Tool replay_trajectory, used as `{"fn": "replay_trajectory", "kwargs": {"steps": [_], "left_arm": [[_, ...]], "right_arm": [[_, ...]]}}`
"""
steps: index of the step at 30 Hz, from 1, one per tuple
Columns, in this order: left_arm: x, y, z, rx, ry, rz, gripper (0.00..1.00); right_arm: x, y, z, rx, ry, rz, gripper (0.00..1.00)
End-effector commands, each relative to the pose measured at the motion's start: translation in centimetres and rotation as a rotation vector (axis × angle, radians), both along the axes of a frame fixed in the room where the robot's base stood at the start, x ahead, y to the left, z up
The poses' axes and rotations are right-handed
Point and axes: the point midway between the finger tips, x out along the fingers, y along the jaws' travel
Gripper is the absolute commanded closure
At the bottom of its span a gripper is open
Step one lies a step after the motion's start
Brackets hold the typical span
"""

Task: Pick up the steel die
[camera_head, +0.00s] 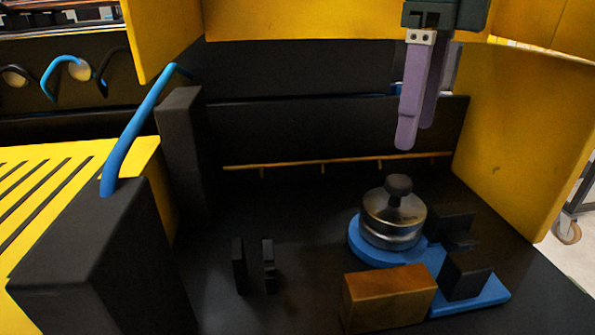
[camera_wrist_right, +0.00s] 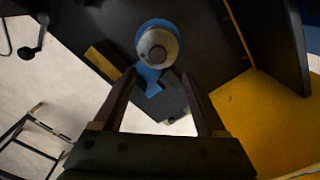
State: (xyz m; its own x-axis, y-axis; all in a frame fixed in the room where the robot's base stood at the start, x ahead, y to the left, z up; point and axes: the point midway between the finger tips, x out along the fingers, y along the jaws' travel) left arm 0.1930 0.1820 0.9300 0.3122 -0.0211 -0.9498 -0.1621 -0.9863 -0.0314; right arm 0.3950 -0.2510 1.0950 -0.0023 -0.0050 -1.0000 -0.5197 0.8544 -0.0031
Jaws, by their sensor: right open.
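The steel die (camera_head: 392,221) is a round, shiny metal disc with a black knob on top. It sits upright on the round end of a blue base plate (camera_head: 480,303). In the right wrist view the die (camera_wrist_right: 157,46) shows from above, beyond the fingertips. My right gripper (camera_head: 415,138) has purple fingers that point down. It is open and empty, above the die and apart from it. In the right wrist view its two fingers (camera_wrist_right: 159,74) stand wide apart. My left gripper is in neither view.
A copper-brown block (camera_head: 388,297) and black blocks (camera_head: 465,275) stand close to the die. Two small black posts (camera_head: 253,266) stand to its left. A thin orange rod (camera_head: 335,162) runs along the back. A yellow wall (camera_head: 525,135) bounds the right side.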

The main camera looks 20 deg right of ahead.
Motion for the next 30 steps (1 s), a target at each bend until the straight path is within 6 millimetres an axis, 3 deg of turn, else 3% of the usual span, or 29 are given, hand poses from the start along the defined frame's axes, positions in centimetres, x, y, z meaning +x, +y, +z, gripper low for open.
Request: {"fn": "replay_trajectory", "kwargs": {"steps": [15, 24, 30], "left_arm": [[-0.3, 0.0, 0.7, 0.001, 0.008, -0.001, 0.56], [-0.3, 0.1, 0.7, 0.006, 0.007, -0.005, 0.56], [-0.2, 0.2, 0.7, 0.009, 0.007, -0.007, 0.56]], "right_arm": [[0.4, 0.6, -6.5, 0.004, 0.0, 0.002, 0.26], [0.5, 0.6, -7.0, 0.005, -0.003, 0.004, 0.26], [0.5, 0.6, -7.0, 0.005, -0.003, 0.003, 0.49]]}}
